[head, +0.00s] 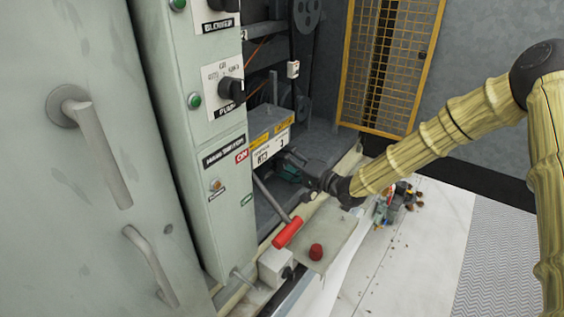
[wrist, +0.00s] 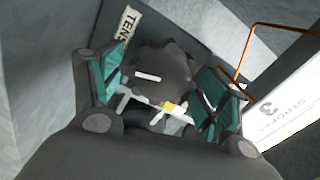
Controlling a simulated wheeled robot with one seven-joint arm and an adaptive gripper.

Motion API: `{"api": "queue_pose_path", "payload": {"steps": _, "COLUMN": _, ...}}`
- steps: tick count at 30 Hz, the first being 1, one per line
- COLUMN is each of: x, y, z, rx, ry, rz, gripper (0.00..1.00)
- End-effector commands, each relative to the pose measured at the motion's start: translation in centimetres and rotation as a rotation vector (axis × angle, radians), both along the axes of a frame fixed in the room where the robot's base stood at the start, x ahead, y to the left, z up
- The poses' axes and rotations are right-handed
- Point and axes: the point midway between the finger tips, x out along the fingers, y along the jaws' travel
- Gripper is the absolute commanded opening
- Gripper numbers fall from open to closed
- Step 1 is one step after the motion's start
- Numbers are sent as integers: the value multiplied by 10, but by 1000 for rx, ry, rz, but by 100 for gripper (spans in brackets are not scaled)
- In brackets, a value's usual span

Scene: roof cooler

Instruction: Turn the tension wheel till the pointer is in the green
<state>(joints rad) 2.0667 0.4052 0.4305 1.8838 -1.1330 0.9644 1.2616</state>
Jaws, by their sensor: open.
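In the wrist view, the tension wheel (wrist: 172,68) is a dark grey, lobed knob with a short white mark on its face. My gripper (wrist: 162,78) is open, with one teal-padded finger on each side of the wheel; whether either pad touches it I cannot tell. A pale gauge strip (wrist: 187,118) with small yellow, green and red patches shows below the wheel, partly hidden. I cannot make out where the pointer stands. A label reading "TENS" (wrist: 128,22) lies behind the left finger. In the head view, my gripper (head: 291,168) reaches beside the labelled grey box, and the wheel is hidden.
The grey box (head: 262,120) carries yellow and white labels. A green switch cabinet (head: 205,130) stands to the left. An orange-brown thin pipe (wrist: 246,50) runs near the right finger.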

Motion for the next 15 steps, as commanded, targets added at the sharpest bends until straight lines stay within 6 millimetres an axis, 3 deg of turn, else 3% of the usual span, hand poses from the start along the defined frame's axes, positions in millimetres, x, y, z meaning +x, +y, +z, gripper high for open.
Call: {"api": "queue_pose_path", "payload": {"steps": 15, "x": -51, "y": -72, "z": 1, "rx": 2, "ry": 0, "rz": -3, "gripper": 75}}
